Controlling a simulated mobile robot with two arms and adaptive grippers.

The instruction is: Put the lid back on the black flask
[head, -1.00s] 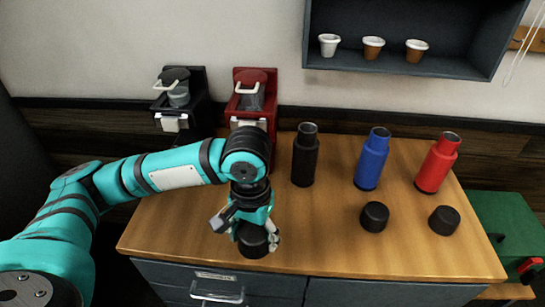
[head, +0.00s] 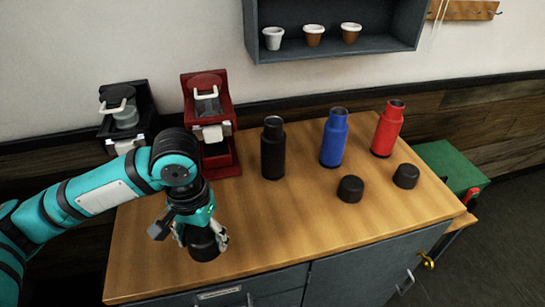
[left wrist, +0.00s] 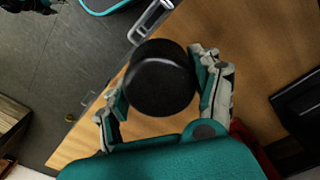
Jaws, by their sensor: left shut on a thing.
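The black flask (head: 272,150) stands upright and open-topped on the wooden counter, left of the blue and red flasks. My left gripper (head: 203,234) is shut on a black lid (head: 206,246), at the counter's front left, to the left of and nearer than the black flask. In the left wrist view the lid (left wrist: 161,78) sits between the two fingers of my left gripper (left wrist: 163,90). I cannot tell whether the lid touches the counter. My right gripper is in neither view.
A blue flask (head: 334,138) and a red flask (head: 387,129) stand open at the right. Two black lids (head: 350,189) (head: 405,176) lie before them. A red brewer (head: 208,115) and a black brewer (head: 126,115) stand at the back left. A shelf (head: 335,50) hangs above.

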